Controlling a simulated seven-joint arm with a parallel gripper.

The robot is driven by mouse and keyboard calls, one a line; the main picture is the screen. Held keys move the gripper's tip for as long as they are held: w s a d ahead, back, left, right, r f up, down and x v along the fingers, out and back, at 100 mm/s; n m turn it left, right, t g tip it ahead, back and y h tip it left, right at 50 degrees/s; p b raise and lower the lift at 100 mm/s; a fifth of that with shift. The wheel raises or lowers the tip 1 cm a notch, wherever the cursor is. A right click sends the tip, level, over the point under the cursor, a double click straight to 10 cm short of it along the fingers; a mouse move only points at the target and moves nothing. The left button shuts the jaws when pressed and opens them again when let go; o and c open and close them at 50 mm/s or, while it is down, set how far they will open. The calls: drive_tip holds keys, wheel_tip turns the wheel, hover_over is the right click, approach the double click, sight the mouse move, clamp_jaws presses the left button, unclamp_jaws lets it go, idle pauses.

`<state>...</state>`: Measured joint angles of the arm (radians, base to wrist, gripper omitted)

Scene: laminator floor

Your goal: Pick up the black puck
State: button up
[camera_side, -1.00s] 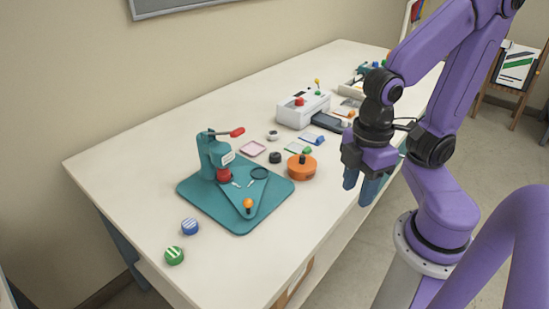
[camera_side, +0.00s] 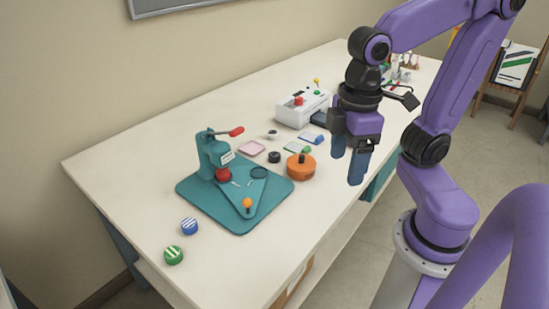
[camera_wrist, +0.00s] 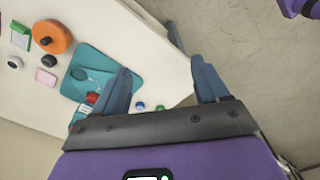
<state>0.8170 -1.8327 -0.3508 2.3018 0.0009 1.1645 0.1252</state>
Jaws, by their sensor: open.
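The small black puck (camera_side: 274,157) sits on the white table, between the teal mat and the orange round pot. It also shows in the wrist view (camera_wrist: 45,41) at the upper left, beside the orange pot. My gripper (camera_side: 349,166) is open and empty, with blue fingers pointing down. In the side view it is to the right of the puck and the orange pot, above the table's front edge. In the wrist view both fingertips (camera_wrist: 161,78) are apart with table edge and floor between them. The puck is not between the fingers.
The orange pot (camera_side: 300,168) with a black knob stands just right of the puck. A teal press on a teal mat (camera_side: 240,222) is to the left. A pink tray (camera_side: 251,148), a white puck (camera_side: 272,135) and a white machine (camera_side: 303,108) are behind. Striped pucks (camera_side: 189,226) lie at front left.

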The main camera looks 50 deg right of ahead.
drive_tip(key=w+r+m, duration=0.2)
drive_tip(key=w+m, duration=0.9)
drive_tip(key=w, duration=0.3)
drive_tip(key=m, duration=2)
hover_over(274, 154)
wheel_tip(274, 154, down, 10)
drive_tip(key=f, duration=1.2)
drive_tip(key=shift+w+a, duration=0.1)
drive_tip(key=shift+a, duration=0.15)
drive_tip(key=shift+d+f, duration=0.15)
drive_tip(key=shift+f, duration=2.5)
drive_tip(key=c, duration=1.2)
